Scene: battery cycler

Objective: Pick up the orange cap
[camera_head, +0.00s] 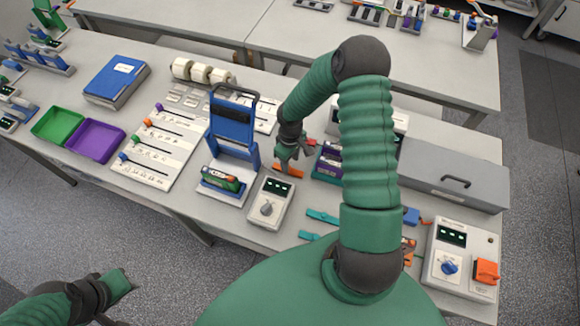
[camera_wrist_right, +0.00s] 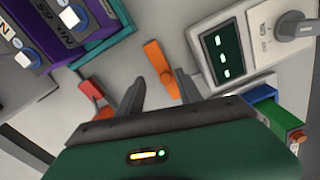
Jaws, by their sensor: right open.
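In the right wrist view the cap (camera_wrist_right: 160,70) lies just beyond and between my right fingertips. My right gripper (camera_head: 291,156) is open and empty, above and behind the cap; its two dark fingers also show in the right wrist view (camera_wrist_right: 160,90). I see no contact with the cap. My left gripper (camera_head: 118,286) is low at the left, away from the bench, and its jaws are unclear.
The dial meter (camera_head: 268,202) stands close to the cap, with a blue-framed stand (camera_head: 234,125) to its left. A purple and teal battery holder (camera_head: 328,164) and a red piece (camera_wrist_right: 91,90) are close to the right gripper. A grey case (camera_head: 452,172) stands farther right.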

